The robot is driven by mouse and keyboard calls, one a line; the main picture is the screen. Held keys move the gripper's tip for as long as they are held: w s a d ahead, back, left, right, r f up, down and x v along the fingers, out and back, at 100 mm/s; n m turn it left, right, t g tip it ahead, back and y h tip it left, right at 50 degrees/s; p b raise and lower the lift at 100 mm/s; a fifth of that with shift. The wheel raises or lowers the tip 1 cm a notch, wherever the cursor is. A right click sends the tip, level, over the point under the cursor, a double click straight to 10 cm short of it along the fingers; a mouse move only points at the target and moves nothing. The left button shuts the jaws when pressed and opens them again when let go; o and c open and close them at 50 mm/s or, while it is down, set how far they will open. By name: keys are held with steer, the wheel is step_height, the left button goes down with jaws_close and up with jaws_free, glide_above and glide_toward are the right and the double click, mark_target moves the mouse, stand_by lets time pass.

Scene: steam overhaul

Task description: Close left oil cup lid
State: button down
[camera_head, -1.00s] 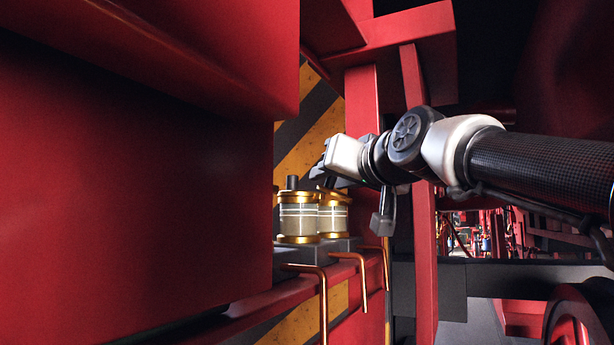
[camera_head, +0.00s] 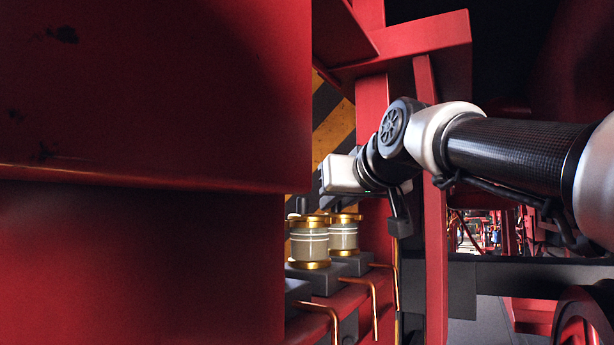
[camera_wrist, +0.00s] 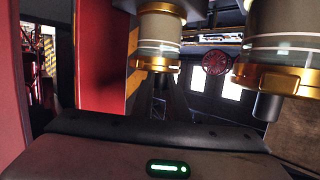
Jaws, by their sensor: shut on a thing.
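Two oil cups with pale banded bodies and gold caps stand side by side in the head view. The left oil cup (camera_head: 309,244) has a dark knob (camera_head: 302,205) on top, partly behind the red panel's edge. The right oil cup (camera_head: 343,238) is just behind it. The wrist view looks upside down: the nearer cup (camera_wrist: 287,42) with its gold lid (camera_wrist: 280,80) and knob is at right, the other cup (camera_wrist: 158,38) left of it. My gripper (camera_head: 325,180) is above the cups. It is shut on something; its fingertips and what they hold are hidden.
A large red panel (camera_head: 140,240) fills the left and blocks part of the view. A red upright post (camera_head: 372,110) and a striped wall (camera_head: 335,125) stand behind the cups. Copper pipes (camera_head: 374,300) bend down from the cup mounts.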

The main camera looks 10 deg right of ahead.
steer(key=shift+f+g, duration=0.15)
steer(key=shift+g, duration=0.15)
steer(key=c, duration=1.7)
jaws_free()
steer(key=v, duration=1.7)
steer(key=shift+s+a+b, duration=0.2)
steer(key=shift+b, duration=0.2)
